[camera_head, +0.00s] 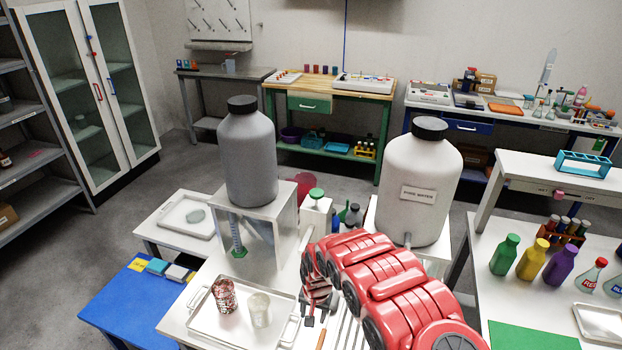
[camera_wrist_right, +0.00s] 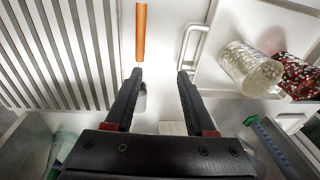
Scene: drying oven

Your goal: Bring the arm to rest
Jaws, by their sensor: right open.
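My right arm (camera_head: 385,275), red with dark joints, reaches in from the lower right in the head view. Its right gripper (camera_head: 316,305) points down over the white table, partly hidden by the arm. In the right wrist view the right gripper (camera_wrist_right: 160,74) is open, with nothing between its two black fingers. An orange-handled tool (camera_wrist_right: 141,32) lies on the table ahead of the fingertips. The handle of a white tray (camera_wrist_right: 187,45) is close to the right fingertip; touching or apart cannot be told. My left gripper is not in view.
The tray (camera_head: 205,322) holds a red patterned beaker (camera_head: 224,294) and a pale one (camera_head: 259,308). A grey jug (camera_head: 247,160) on a stand and a white jug (camera_head: 415,190) rise behind the arm. Several bottles, including a green one (camera_head: 505,255), stand on the right table.

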